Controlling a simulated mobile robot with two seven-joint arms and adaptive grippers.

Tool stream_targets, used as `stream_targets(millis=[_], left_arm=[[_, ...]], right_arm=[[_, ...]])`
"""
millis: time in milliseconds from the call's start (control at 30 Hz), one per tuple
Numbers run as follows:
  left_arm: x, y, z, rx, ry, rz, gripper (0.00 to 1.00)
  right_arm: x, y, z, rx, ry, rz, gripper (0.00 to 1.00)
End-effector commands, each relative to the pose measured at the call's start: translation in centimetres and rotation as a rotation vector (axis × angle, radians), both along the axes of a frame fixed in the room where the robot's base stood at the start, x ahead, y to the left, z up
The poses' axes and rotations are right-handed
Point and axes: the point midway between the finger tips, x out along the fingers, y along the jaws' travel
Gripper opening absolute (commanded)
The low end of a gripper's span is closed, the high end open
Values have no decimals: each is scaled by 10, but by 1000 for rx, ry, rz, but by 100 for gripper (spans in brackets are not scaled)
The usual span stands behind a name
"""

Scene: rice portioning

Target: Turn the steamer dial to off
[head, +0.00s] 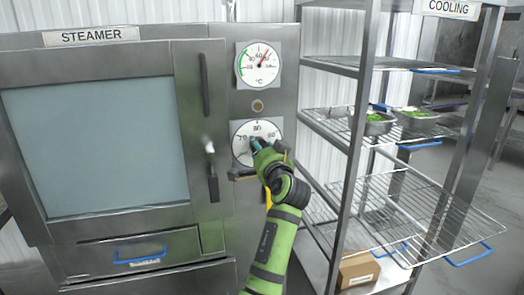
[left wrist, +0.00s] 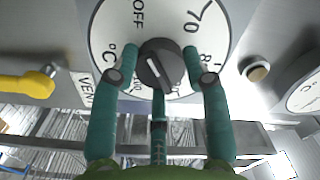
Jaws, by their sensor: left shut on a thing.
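The steamer dial is a white round face (head: 240,152) with numbers on the steamer's right panel; in the left wrist view its face (left wrist: 107,25) carries the word OFF at top left and 70 at top right. Its dark knob (left wrist: 160,64) sits in the middle. My left gripper (head: 257,144) reaches up to the dial from below in the head view. In the left wrist view its green fingers (left wrist: 160,67) are shut on the knob, one on each side. The knob has a pale mark on its front, away from the OFF word. My right gripper is not in view.
The steamer door (head: 95,145) is shut, with dark handles (head: 205,85) left of the dial. A temperature gauge (head: 258,65) and a small round button (head: 257,106) sit above the dial. A wire rack (head: 335,68) with metal pans (head: 372,124) stands close on the right.

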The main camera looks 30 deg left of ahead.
Motion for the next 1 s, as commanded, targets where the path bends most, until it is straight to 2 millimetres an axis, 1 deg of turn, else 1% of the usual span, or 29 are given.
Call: stream_targets(millis=[33,100,133,167,567,667,767,1000], left_arm=[[-2,4,-5,-9,8,12,14],[-2,4,-5,-9,9,12,14],[-2,4,-5,-9,9,12,59],[-2,4,-5,-9,9,11,70],[-2,-2,-3,-3,5,2,70],[-9,-12,-3,-4,5,0,70],[-22,-25,-4,-7,4,1,70],[-57,-63,-4,-7,6,2,70]], right_arm=[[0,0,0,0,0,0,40],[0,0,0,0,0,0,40],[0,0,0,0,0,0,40],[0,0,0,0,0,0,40],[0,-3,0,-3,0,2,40],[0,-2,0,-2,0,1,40],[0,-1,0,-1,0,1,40],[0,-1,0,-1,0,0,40]])
